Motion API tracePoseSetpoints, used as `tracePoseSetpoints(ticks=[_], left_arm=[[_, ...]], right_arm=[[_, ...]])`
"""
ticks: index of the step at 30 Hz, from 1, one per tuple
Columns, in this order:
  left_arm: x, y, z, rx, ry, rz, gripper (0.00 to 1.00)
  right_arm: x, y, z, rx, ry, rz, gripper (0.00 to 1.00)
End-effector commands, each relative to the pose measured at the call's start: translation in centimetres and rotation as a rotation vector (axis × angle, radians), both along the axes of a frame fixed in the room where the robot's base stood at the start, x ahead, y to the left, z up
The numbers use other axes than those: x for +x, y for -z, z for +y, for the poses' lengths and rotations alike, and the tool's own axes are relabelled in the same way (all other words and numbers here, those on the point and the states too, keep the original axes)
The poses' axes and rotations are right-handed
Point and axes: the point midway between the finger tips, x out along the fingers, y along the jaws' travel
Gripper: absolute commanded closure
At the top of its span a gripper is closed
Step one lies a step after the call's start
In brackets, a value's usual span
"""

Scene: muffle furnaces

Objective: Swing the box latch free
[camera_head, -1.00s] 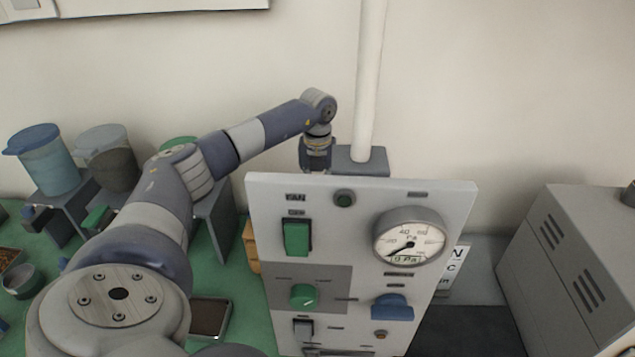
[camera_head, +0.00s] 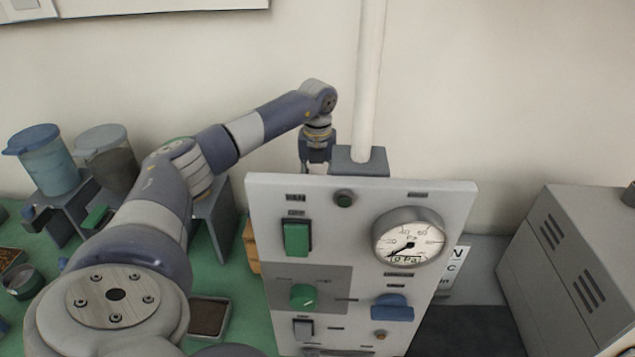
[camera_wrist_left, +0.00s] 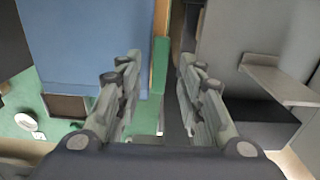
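My left arm reaches behind the white control panel in the head view. My left gripper (camera_head: 314,167) points down beside the grey block at the pipe's foot, its tips partly hidden by the panel. In the left wrist view the gripper (camera_wrist_left: 160,66) is open, its two fingers apart. A narrow green strip (camera_wrist_left: 160,66) shows between the fingers, next to a large blue surface (camera_wrist_left: 85,40). I see no gripped object. I cannot tell which part is the box latch. My right gripper is not in view.
The control panel (camera_head: 360,190) with a gauge (camera_head: 408,238), switches and knobs stands in front of the gripper. A white pipe (camera_head: 368,80) rises close to its right. A grey vented cabinet (camera_head: 565,265) stands at right. Lidded containers (camera_head: 45,160) stand at left.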

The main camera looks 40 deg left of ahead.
Motion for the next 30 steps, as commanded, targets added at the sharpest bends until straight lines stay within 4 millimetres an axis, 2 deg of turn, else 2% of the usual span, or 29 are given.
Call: tracePoseSetpoints(ticks=[3,9,15,30], left_arm=[[0.1,-2.7,0.0,0.0,0.0,-0.006,0.65],[0.1,-6.9,0.0,0.0,-0.001,-0.006,0.65],[0.1,-9.5,0.1,0.0,-0.002,-0.004,0.65],[0.0,-10.0,0.1,0.001,-0.001,-0.002,0.65]], right_arm=[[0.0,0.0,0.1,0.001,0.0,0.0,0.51],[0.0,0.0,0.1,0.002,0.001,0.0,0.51],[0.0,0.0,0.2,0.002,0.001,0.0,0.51],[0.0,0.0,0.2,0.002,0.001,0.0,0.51]])
